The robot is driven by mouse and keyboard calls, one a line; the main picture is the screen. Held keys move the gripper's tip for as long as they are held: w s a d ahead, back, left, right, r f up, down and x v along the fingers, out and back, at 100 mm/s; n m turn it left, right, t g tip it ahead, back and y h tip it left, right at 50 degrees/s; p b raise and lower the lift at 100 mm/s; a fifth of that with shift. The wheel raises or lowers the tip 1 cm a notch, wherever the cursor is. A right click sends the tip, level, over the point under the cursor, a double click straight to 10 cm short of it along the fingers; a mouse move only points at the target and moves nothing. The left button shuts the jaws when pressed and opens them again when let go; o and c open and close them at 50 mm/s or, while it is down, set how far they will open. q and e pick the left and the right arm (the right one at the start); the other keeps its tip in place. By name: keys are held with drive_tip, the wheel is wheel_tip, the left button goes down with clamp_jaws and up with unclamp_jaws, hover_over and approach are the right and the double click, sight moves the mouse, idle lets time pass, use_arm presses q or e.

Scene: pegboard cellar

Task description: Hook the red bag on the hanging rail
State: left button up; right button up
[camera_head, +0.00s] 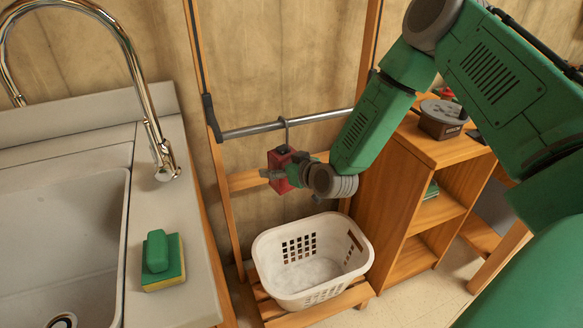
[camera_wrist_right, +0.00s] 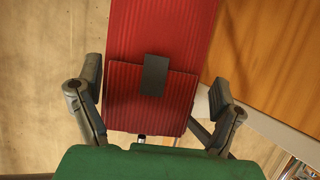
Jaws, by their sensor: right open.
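The red bag (camera_head: 281,168) is at the hanging rail (camera_head: 290,124), with a grey hook (camera_head: 286,132) rising from its top and curving over the rail. In the right wrist view the bag (camera_wrist_right: 155,100) fills the middle, with a dark patch on its front. My right gripper (camera_head: 281,175) is at the bag, its fingers on either side of it. In the wrist view the fingers stand apart, with gaps between them and the bag's sides. My arm partly covers the bag's lower right. My left gripper is out of view.
A white basket (camera_head: 262,262) stands on a slatted wooden shelf below the rail. To the left are a sink (camera_head: 120,225) with a chrome tap and a green sponge (camera_head: 162,270). A wooden cabinet (camera_head: 385,210) stands on the right.

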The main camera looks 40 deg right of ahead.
drive_tip(key=v, duration=1)
drive_tip(key=s+a+f+g+y, duration=0.1)
drive_tip(key=s+a+f+g, duration=0.5)
drive_tip(key=s+f, duration=0.6)
drive_tip(key=s+a+f+g, duration=0.1)
drive_tip(key=s+f+g, duration=0.2)
drive_tip(key=s, duration=0.5)
drive_tip(key=s+a+f+g+h, duration=0.1)
drive_tip(key=s+f+g, duration=0.3)
drive_tip(key=s, duration=0.5)
drive_tip(key=shift+s+a+f, duration=0.15)
drive_tip(key=shift+s+a, duration=0.1)
drive_tip(key=shift+a, duration=0.2)
drive_tip(key=shift+d, duration=0.1)
drive_tip(key=shift+w+a, duration=0.15)
drive_tip(key=shift+a, duration=0.05)
drive_tip(key=shift+d, duration=0.1)
